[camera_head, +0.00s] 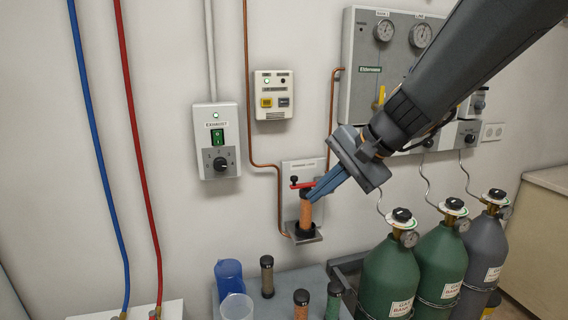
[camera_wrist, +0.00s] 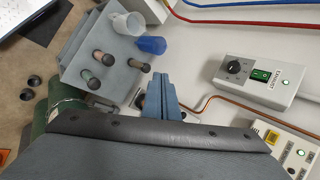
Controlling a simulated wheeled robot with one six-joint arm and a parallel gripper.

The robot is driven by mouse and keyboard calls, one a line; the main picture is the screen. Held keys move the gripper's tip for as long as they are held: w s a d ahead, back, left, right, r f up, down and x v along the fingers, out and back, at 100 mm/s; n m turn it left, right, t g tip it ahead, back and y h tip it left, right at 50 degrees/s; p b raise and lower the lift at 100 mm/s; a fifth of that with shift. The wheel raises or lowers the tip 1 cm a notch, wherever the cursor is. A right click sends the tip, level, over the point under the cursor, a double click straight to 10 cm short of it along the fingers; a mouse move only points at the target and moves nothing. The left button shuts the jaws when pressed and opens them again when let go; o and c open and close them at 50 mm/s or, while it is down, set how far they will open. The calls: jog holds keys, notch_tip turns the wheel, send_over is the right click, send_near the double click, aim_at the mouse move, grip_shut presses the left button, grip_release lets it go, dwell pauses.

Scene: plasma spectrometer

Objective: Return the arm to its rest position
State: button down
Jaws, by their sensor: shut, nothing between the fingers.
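My gripper (camera_head: 313,197) is shut with nothing between its blue fingers. In the head view its fingertips overlap the right side of an orange cylinder (camera_head: 305,217) in a wall bracket (camera_head: 304,238), just below a red lever (camera_head: 302,185). I cannot tell whether they touch it. My arm reaches in from the upper right. In the wrist view the closed fingers (camera_wrist: 161,92) point away from the camera and hide most of the bracket and cylinder.
Several gas bottles (camera_head: 437,265) stand below and right of my gripper. A gas panel (camera_head: 360,60) is behind my arm; a switch box (camera_head: 216,140) is left.

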jog(key=s+d+f+n+g+h, duration=0.1)
jog(key=s+d+f+n+h, duration=0.2)
jog(key=s+f, duration=0.4)
jog(key=s+d+f+n+g+h, duration=0.2)
jog(key=s+d+f+n, duration=0.3)
jog(key=f, duration=0.6)
jog(key=s+d+h, duration=0.1)
jog(key=s+d, duration=0.1)
jog(key=d, duration=0.1)
jog(key=shift+s+d+f+h, duration=0.3)
jog(key=shift+s+h, duration=0.1)
